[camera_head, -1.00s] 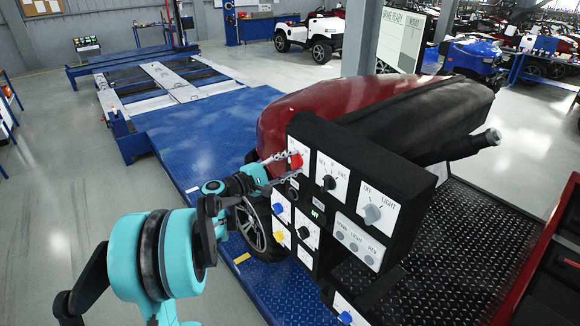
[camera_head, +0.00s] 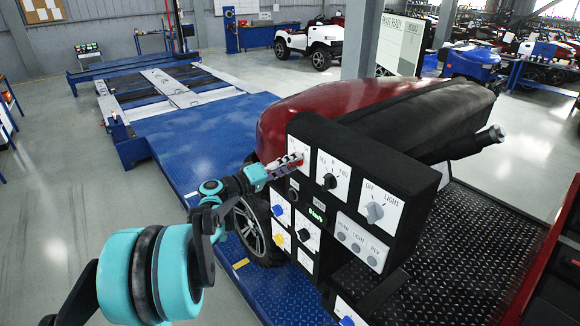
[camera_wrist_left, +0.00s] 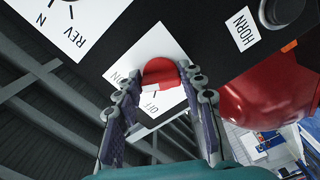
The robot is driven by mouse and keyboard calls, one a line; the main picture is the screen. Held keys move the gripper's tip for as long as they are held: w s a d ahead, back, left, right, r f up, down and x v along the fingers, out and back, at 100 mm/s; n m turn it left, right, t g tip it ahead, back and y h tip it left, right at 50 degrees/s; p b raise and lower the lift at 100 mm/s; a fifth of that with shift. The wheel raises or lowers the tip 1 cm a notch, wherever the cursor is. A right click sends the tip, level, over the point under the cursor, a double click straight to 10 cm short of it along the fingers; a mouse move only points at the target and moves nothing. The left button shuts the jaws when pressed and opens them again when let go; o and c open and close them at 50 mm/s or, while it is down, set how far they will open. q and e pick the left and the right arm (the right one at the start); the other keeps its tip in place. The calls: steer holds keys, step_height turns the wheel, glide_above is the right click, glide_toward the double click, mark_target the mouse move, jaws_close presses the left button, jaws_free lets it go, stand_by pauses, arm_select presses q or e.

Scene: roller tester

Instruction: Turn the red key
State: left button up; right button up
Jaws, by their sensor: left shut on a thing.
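The red key (camera_wrist_left: 158,72) sits on a white plate (camera_wrist_left: 178,44) marked ON and OFF, on the black control panel (camera_head: 402,150). My left gripper (camera_head: 293,162) is shut on the key; in the left wrist view its two fingers (camera_wrist_left: 160,80) lie on either side of the red head. In the head view the fingers mostly cover the key. Which mark the key points to is hard to tell. A small green display (camera_head: 316,214) below the key's plate is lit and seems to show a speed reading. My right gripper is not in view.
A red vehicle (camera_head: 300,108) stands behind the panel. Blue deck (camera_head: 200,135) lies left.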

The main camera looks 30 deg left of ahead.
arm_select(q)
steer(key=shift+d+f+m, duration=0.1)
steer(key=shift+f+m, duration=0.05)
steer(key=shift+m, duration=0.55)
steer(key=o, duration=1.2)
steer(key=shift+c, duration=0.2)
steer(key=shift+s, duration=0.1)
steer(key=v, duration=1.2)
